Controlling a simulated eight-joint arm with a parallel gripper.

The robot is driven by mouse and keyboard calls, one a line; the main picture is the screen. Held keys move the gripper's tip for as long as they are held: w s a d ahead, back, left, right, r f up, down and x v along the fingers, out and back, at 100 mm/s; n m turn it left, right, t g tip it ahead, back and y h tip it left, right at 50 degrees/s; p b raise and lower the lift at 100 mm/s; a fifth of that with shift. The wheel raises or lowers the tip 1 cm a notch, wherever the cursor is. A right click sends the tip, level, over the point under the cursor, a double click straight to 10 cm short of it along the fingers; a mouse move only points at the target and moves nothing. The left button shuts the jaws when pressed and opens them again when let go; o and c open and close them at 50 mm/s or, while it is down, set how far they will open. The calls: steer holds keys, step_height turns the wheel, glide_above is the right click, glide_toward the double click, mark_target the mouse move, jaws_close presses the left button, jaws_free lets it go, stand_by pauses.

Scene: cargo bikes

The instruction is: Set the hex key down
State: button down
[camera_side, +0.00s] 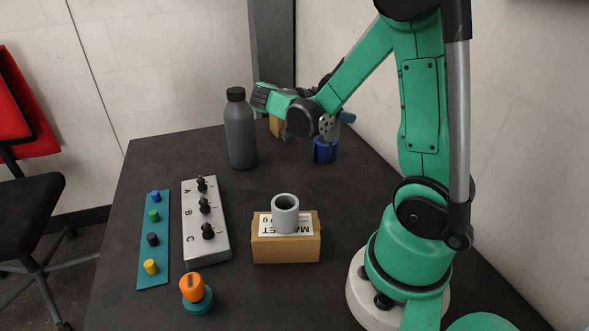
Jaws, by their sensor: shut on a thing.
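My gripper (327,130) is at the far side of the table, below and behind my wrist, and only partly shows. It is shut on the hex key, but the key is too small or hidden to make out. A blue cylinder (325,152) stands on the table just under the gripper. I cannot tell whether the gripper or the key touches it.
A grey bottle (241,135) stands left of my wrist. Nearer are a box with a grey ring (285,214), a knob panel (210,245), a teal peg strip (153,220) and an orange knob (192,287). The table's middle is clear.

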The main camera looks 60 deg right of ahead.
mark_target(336, 140)
steer(key=shift+f, duration=3.05)
steer(key=shift+c, duration=1.9)
jaws_free()
